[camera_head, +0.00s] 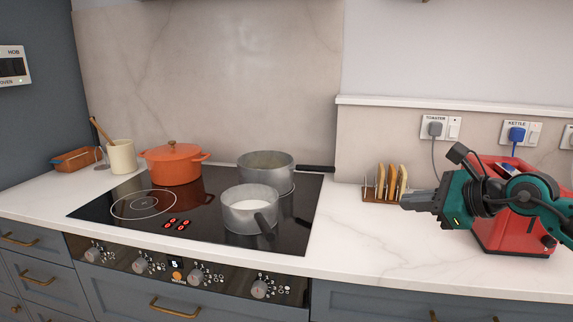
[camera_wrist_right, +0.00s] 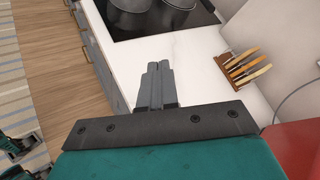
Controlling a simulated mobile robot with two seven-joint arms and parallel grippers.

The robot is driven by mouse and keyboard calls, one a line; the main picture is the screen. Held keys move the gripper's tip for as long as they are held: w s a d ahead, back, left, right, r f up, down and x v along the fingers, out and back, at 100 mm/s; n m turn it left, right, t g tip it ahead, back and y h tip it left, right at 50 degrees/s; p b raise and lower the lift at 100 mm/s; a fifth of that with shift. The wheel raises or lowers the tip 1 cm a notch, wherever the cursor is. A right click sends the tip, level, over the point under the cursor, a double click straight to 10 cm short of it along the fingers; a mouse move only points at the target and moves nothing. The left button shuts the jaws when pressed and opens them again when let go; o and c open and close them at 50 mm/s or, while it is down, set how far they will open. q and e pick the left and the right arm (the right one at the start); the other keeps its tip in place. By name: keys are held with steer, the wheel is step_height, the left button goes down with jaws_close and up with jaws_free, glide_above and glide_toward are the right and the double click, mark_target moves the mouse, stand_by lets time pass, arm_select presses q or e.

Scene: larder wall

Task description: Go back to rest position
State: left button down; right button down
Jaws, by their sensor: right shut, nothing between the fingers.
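My right gripper (camera_head: 408,200) is in the head view at the right, above the white counter, with its arm coming in from the right edge. It is shut and empty, in front of a red toaster (camera_head: 500,235) that it partly hides. In the right wrist view the closed fingers of the gripper (camera_wrist_right: 158,68) point toward the counter and the hob. My left gripper is not in the head view.
A toast rack (camera_head: 380,196) with toast stands just left of my gripper; it also shows in the right wrist view (camera_wrist_right: 232,72). Two grey pans (camera_head: 250,213) and an orange pot (camera_head: 172,165) stand on the black hob (camera_head: 205,238). Bare counter (camera_head: 365,245) lies in front of the rack.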

steer(key=s+a+f+m+t+y, duration=0.2)
steer(key=s+a+f+m+y, duration=0.15)
steer(key=a+f+m, duration=0.45)
steer(key=s+a+f+m+t+y, duration=0.25)
steer(key=s+a+m, duration=0.2)
steer(key=m, duration=0.55)
steer(key=s+f+m+g+h, duration=0.2)
steer(key=s+f+m+h, duration=0.3)
steer(key=s+f+m, duration=0.4)
steer(key=s+f+m+g+h, duration=0.2)
steer(key=s+f+m+h, duration=0.4)
steer(key=f+m, duration=1)
steer(key=s+d+m, duration=0.1)
steer(key=s+m, duration=0.2)
steer(key=shift+g, duration=0.25)
